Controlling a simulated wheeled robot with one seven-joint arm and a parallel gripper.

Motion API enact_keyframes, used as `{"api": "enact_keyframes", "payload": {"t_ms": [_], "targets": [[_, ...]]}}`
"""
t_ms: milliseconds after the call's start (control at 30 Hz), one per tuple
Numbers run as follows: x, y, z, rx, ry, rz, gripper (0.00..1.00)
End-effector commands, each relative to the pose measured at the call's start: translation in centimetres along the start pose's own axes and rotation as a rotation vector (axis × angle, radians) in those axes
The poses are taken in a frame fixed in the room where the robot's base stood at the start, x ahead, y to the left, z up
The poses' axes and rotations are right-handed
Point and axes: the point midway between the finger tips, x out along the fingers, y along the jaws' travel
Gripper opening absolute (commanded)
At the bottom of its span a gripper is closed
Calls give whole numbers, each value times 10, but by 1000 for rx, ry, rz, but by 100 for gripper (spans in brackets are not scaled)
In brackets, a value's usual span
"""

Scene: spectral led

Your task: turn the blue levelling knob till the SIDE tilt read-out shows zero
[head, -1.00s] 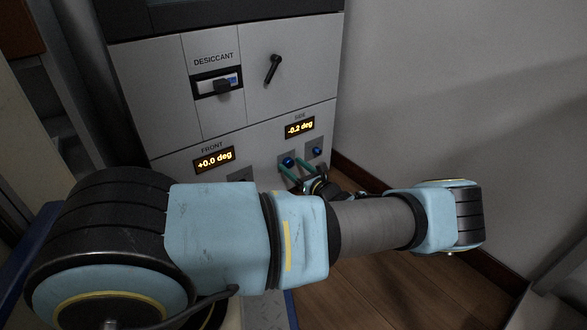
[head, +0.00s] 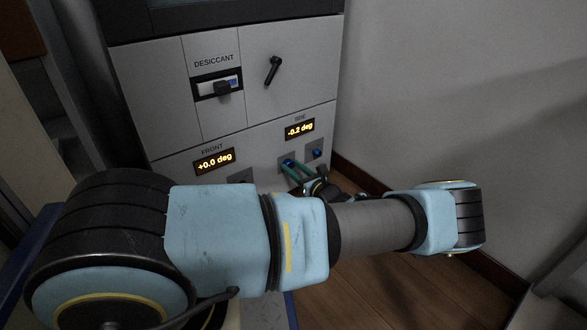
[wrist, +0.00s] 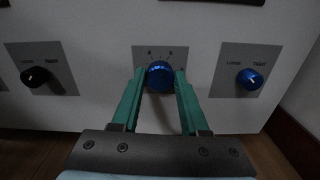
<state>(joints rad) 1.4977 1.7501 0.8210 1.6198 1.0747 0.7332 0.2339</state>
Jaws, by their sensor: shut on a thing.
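The blue levelling knob (wrist: 160,75) sits on a grey plate with marks above it, in the middle of the wrist view. My gripper (wrist: 160,84) has its green fingers on both sides of this knob and is shut on it. In the head view the gripper (head: 292,168) reaches the same knob (head: 288,162) low on the cabinet front. The SIDE read-out (head: 300,129) above it shows -0.2 deg. The FRONT read-out (head: 214,162) shows +0.0 deg.
A second blue knob (wrist: 249,79) is on a plate to the right, with small lettering above it. A black knob (wrist: 36,77) is to the left. A black handle (head: 273,70) and the DESICCANT drawer (head: 218,85) are higher up. A wall (head: 450,90) stands right.

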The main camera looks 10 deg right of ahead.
Motion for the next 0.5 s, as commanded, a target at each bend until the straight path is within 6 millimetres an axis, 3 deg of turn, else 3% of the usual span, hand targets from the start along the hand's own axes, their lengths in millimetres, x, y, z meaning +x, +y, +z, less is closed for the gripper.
{"api": "enact_keyframes", "payload": {"t_ms": [300,500], "targets": [[0,-1,3,250,2,-1,0],[-1,-2,0,327,1,-1,0]]}}
